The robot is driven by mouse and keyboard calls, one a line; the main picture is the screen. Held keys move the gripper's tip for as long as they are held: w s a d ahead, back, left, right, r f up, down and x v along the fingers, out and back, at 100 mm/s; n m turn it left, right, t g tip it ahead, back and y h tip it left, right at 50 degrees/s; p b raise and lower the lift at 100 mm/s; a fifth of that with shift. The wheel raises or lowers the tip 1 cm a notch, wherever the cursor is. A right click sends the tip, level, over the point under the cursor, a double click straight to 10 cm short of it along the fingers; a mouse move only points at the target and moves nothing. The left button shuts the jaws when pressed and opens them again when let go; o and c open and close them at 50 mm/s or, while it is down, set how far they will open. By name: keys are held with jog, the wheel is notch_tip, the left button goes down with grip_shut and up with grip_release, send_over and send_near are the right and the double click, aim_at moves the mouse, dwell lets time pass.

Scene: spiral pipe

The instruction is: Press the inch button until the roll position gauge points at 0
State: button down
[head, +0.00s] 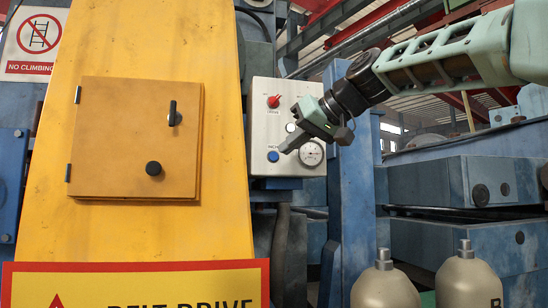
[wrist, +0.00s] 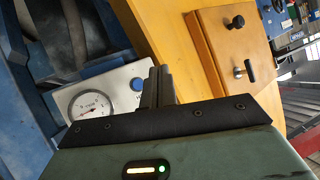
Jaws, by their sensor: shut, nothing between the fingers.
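A light grey control box (head: 262,120) is mounted right of the yellow housing. The blue inch button (head: 272,156) sits at its lower left, and the round white roll position gauge (head: 311,153) at its lower right. A red knob (head: 273,101) is at the top. My gripper (head: 284,150) is shut and empty, its tips close to the blue button in the head view; I cannot tell whether they touch. In the wrist view the gauge (wrist: 88,112) shows with a dark needle, too small to read, and the button (wrist: 128,84) shows just left of my fingers (wrist: 155,85).
The yellow housing (head: 215,215) with an orange-yellow door (head: 136,136) and black knobs stands left of the box. Blue machinery (head: 440,190) fills the right. Two beige cylinders (head: 386,285) stand at the lower right. A belt drive sign (head: 135,285) is at the bottom left.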

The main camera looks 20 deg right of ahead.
aim_at(274, 156)
jog(key=w+p, duration=0.5)
jog(key=w, duration=0.3)
jog(key=shift+w+d, duration=0.3)
jog(key=shift+w, duration=0.1)
dwell(1.8)
jog(key=shift+w, duration=0.4)
jog(key=shift+w+p, duration=0.35)
jog(key=shift+p, duration=0.05)
dwell(0.5)
jog(key=shift+s, duration=0.1)
jog(key=shift+s+b, duration=0.65)
jog(key=shift+s, duration=0.05)
